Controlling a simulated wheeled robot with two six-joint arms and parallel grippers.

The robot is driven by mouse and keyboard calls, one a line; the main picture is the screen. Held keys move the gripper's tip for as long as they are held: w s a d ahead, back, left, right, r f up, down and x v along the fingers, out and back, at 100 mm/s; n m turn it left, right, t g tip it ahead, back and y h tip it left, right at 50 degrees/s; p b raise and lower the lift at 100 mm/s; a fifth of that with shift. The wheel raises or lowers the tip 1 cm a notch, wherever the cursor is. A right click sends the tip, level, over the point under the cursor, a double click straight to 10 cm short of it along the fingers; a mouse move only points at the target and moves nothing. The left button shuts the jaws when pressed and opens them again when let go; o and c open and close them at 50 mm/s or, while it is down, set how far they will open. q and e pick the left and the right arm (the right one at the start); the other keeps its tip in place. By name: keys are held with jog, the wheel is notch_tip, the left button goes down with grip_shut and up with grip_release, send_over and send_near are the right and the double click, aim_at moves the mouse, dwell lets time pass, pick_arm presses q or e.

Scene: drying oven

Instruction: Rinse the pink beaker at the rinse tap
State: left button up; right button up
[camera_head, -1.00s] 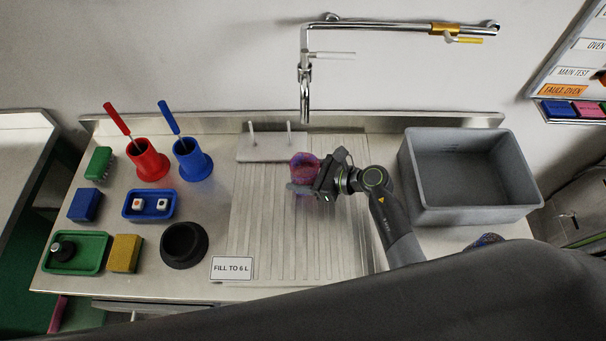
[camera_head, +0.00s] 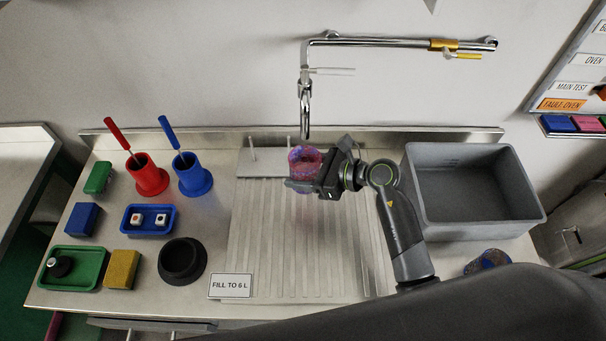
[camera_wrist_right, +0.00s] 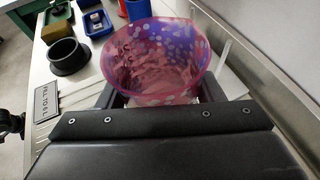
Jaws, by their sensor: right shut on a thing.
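The pink beaker (camera_head: 303,160) is see-through pink with blue-purple and pale spots. My right gripper (camera_head: 306,186) is shut on it and holds it upright over the ribbed drainboard, close below the tap spout. In the right wrist view the beaker (camera_wrist_right: 155,62) sits between the fingers, its open mouth towards the camera and no other thing clearly inside. The rinse tap (camera_head: 305,100) hangs from the wall with its spout pointing down; a pale lever (camera_head: 335,71) sticks out to the right. No water stream shows. My left gripper is not in view.
A grey tub (camera_head: 470,228) stands right of the drainboard (camera_head: 262,240). A white peg rack (camera_head: 262,165) lies behind it. Red (camera_head: 148,178) and blue (camera_head: 192,178) brush holders, trays, sponges and a black ring (camera_head: 182,260) fill the left. A patterned round object (camera_head: 490,260) stands front right.

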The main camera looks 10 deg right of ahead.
aim_at(292, 157)
jog(key=shift+r+p, duration=1.65)
jog(key=shift+r, duration=0.8)
jog(key=shift+f, duration=0.1)
